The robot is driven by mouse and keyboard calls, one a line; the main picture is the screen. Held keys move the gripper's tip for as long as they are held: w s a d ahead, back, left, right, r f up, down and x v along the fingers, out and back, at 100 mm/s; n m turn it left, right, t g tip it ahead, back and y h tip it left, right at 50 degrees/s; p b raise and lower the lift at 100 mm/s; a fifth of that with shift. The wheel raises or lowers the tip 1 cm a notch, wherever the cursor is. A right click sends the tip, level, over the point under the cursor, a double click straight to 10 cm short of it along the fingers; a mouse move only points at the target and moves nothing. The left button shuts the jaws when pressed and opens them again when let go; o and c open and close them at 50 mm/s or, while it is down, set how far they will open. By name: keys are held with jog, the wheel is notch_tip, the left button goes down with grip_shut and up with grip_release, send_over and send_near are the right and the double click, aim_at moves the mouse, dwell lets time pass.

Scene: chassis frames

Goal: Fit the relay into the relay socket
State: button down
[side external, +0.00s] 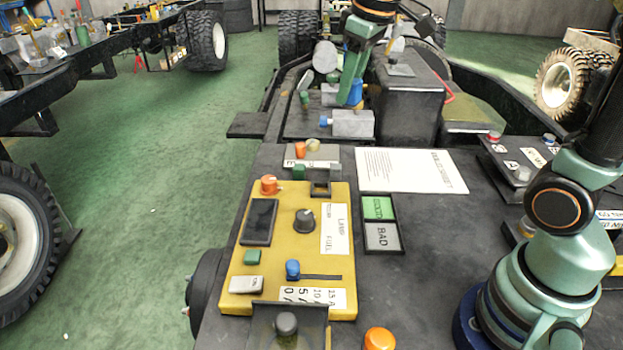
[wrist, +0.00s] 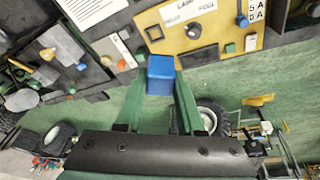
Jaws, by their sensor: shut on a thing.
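The relay is a blue block (wrist: 160,76), held between the two green fingers of my gripper (wrist: 160,92) in the wrist view. In the side external view the blue relay (side external: 355,92) shows at the tips of my gripper (side external: 350,88), near the back of the chassis. A small black square frame, which looks like the relay socket (side external: 320,189), is at the far right corner of the yellow panel (side external: 345,230). It also shows in the wrist view (wrist: 154,33), apart from the relay. Whether the socket is empty inside is hard to tell.
The yellow panel carries knobs, buttons and a dark display (side external: 259,222). Behind it are a grey box with a blue end (side external: 352,123) and a tall dark box (side external: 408,105). A white sheet (side external: 412,170) and a green-and-grey label tray (side external: 381,224) lie to the right.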

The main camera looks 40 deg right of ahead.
jog(key=w+f+n, duration=0.1)
jog(key=w+f, duration=0.3)
jog(key=w, duration=0.7)
jog(key=w+f+n, duration=0.1)
jog(key=w+f, duration=0.4)
jog(key=w, duration=0.7)
jog(key=shift+w+a+n, duration=0.2)
jog(key=shift+n, duration=0.2)
notch_tip(320, 180, down, 20)
jog(key=shift+r, duration=0.25)
jog(key=shift+f, duration=0.2)
jog(key=c, duration=0.5)
grip_release()
jog(key=shift+r, duration=0.1)
